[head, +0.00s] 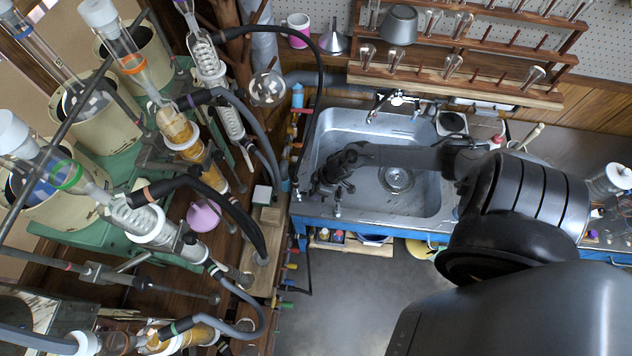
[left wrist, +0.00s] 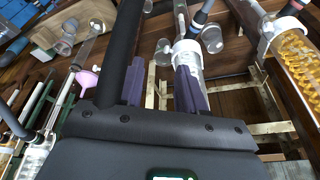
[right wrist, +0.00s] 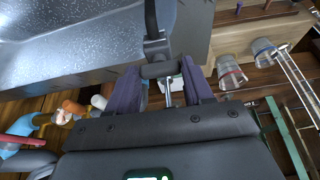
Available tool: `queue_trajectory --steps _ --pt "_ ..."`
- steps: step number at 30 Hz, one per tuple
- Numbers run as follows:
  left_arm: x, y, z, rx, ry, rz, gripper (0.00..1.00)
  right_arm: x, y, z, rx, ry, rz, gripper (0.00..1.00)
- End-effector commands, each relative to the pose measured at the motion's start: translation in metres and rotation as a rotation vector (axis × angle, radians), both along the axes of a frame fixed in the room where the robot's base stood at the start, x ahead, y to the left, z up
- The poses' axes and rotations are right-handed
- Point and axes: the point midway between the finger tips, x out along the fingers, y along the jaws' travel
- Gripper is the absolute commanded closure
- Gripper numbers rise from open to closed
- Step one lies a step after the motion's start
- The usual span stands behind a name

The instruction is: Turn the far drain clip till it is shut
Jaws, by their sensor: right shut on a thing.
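My right gripper (head: 330,182) is at the left end of the sink, reaching down near its front left corner. In the right wrist view its two purple fingers stand on either side of a small clip with a dark grey crossbar (right wrist: 160,70) and a metal stem. A black hose (right wrist: 152,22) runs to this clip. The fingers are shut on the clip; how far it is turned cannot be told. My left gripper (left wrist: 160,92) shows in the left wrist view, its fingers apart and nothing clearly held. I cannot make it out in the head view.
The steel sink (head: 425,205) lies around the right forearm. Glass condensers (head: 150,222) and hoses crowd the left side. A pipe with coloured taps (head: 294,130) runs just left of the sink. A glassware rack (head: 470,65) stands behind. The floor (head: 355,285) in front is clear.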

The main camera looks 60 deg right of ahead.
Motion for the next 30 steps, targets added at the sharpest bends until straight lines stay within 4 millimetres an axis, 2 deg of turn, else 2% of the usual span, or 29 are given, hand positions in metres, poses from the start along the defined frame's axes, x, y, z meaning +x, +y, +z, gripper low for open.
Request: queue_trajectory --steps 16,17,21,30 --pt "-0.0002 0.0007 0.0043 0.003 0.002 -0.002 0.61 0.0009 0.0010 0.0006 0.002 -0.002 -0.030 0.79" --pt "-0.0002 0.0005 0.0044 0.002 0.002 -0.002 0.61 0.0009 0.0010 0.0006 0.002 -0.002 -0.030 0.46" --pt "-0.0001 -0.0008 0.0045 -0.004 0.002 0.002 0.61 0.0008 0.0009 0.0005 0.002 -0.002 -0.029 0.24" --pt "-0.0001 -0.0020 0.0047 -0.008 0.001 0.006 0.61 0.0002 0.0004 0.0010 0.000 -0.001 -0.029 0.23"
